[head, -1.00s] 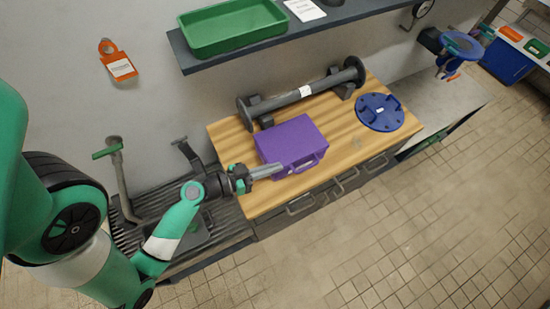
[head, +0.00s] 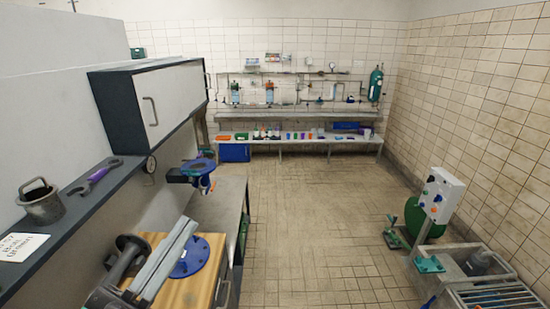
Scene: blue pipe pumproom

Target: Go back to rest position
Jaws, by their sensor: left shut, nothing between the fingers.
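My left gripper (head: 186,226) shows at the lower left of the head view, with its long grey fingers pointing up and away. The fingers are together with nothing between them. They are in front of the wooden worktop (head: 190,293) and partly cover the round blue flange plate (head: 194,256) on it. The dark pipe piece (head: 130,252) shows just left of the fingers. My right gripper is not in view.
A control box (head: 440,195) stands at right. The tiled floor (head: 300,215) between is clear.

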